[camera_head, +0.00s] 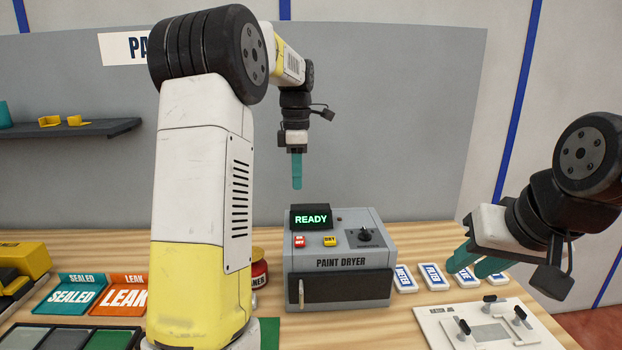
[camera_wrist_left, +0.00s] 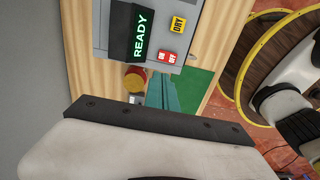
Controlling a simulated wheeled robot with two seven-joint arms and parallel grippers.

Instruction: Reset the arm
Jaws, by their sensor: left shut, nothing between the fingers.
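My left gripper (camera_head: 297,187) hangs above the grey paint dryer (camera_head: 343,292) with its teal fingers pointing down. The fingers are together and empty; they also show in the left wrist view (camera_wrist_left: 162,95). The left arm rises from the table's front and bends over toward the dryer. My right gripper (camera_head: 468,266) is at the right of the head view, over the table's right part. Its two teal fingers are apart, with nothing seen between them.
The dryer's display (camera_head: 312,219) reads READY and its dark front door is closed. Several white-and-blue filter packs (camera_head: 405,279) lie right of it, near a white fixture plate (camera_head: 446,340). SEALED (camera_head: 73,297) and LEAK (camera_head: 118,298) trays lie at left. A red jar (camera_head: 259,275) is partly hidden.

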